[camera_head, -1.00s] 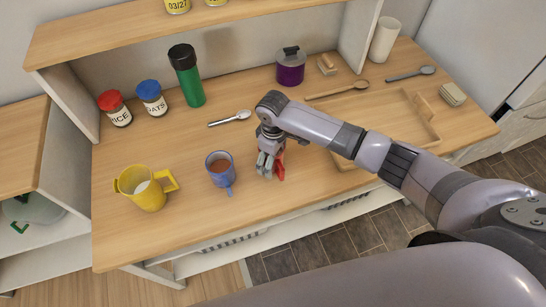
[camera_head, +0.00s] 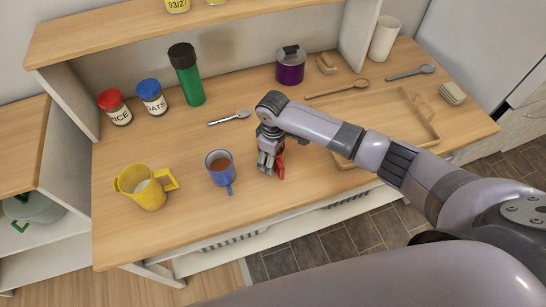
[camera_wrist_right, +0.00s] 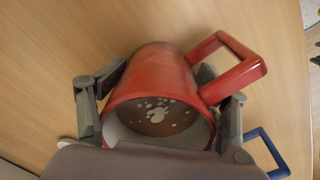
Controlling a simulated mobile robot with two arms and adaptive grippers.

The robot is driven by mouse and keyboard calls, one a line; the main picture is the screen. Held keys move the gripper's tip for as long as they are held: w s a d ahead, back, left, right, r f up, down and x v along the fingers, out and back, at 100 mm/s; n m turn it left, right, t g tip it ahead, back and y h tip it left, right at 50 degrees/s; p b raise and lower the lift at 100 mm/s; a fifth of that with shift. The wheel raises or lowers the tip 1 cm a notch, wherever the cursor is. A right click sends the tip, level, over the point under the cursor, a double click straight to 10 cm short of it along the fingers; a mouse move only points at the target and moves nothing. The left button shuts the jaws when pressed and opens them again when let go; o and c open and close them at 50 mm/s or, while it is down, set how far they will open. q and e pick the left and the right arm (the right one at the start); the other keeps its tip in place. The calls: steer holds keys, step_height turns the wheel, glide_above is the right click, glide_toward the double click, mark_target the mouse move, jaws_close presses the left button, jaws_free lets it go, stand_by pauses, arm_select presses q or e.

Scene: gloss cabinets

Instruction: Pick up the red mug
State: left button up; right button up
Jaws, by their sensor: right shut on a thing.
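The red mug (camera_wrist_right: 150,85) fills the middle of the right wrist view, its square handle toward the upper right. Its inside is pale, with a brown drink and light flecks in it. My right gripper (camera_wrist_right: 165,110) has a finger on either side of the mug and is shut on it. In the head view my right gripper (camera_head: 268,164) points down at the counter, and only a sliver of the red mug (camera_head: 281,165) shows behind its fingers. I cannot tell whether the mug touches the counter. My left gripper is not in view.
A blue mug (camera_head: 220,171) with a brown drink stands just left of my right gripper. A spoon (camera_head: 230,118) lies behind. The counter's front edge is close.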

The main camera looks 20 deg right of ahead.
steer(key=shift+s+f, duration=0.1)
steer(key=c, duration=0.4)
steer(key=shift+r, duration=0.2)
